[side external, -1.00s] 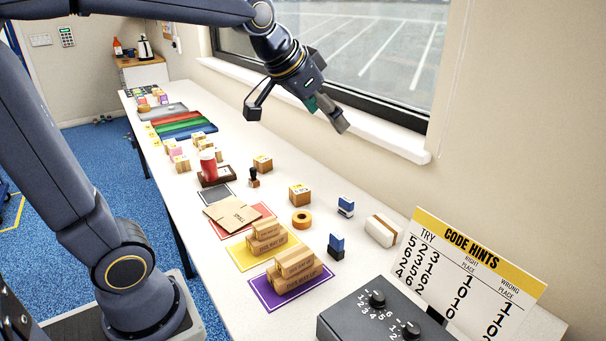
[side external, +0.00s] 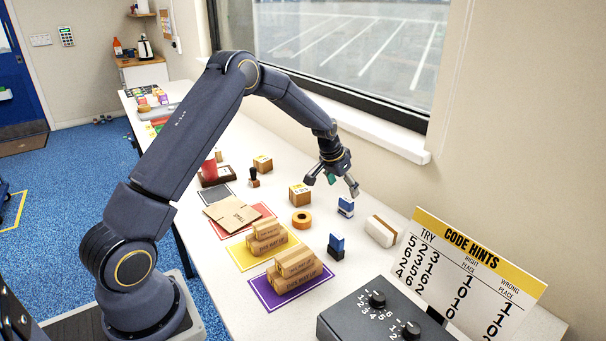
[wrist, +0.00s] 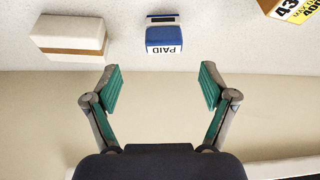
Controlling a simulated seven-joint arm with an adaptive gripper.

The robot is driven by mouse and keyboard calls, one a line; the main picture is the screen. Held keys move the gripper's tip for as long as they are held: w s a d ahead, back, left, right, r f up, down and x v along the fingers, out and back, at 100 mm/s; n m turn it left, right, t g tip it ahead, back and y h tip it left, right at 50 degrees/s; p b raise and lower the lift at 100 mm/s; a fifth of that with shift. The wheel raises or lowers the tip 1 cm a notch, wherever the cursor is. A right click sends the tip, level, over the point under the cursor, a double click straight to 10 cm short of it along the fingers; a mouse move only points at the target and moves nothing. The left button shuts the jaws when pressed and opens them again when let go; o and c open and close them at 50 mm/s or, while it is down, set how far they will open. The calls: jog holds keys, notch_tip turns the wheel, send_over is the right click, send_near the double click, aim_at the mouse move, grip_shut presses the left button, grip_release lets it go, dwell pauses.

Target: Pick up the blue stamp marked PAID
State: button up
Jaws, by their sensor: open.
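The blue stamp marked PAID (wrist: 164,38) lies on the white table in the wrist view, ahead of my fingertips and between their lines. In the side view the blue stamp (side external: 346,207) stands near the window side, right of the orange tape roll. My gripper (side external: 332,183) is open and empty above the table, just over and behind the stamp. In the wrist view my gripper (wrist: 156,90) shows its two green-padded fingers wide apart, with nothing between them. A second blue stamp (side external: 336,246) stands nearer the front; I cannot read it.
A white and brown block (side external: 382,231) lies right of the stamp; it also shows in the wrist view (wrist: 70,36). A cardboard box (side external: 299,195) and the tape roll (side external: 301,221) are to its left. The window wall is close behind.

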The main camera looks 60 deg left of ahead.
aim_at(347, 199)
jog(key=x, duration=1)
jog(key=shift+w+a, duration=0.1)
jog(key=shift+a, duration=0.2)
jog(key=shift+c, duration=0.2)
jog(key=shift+r, duration=0.1)
jog(key=c, duration=1.2)
jog(key=shift+r, duration=0.15)
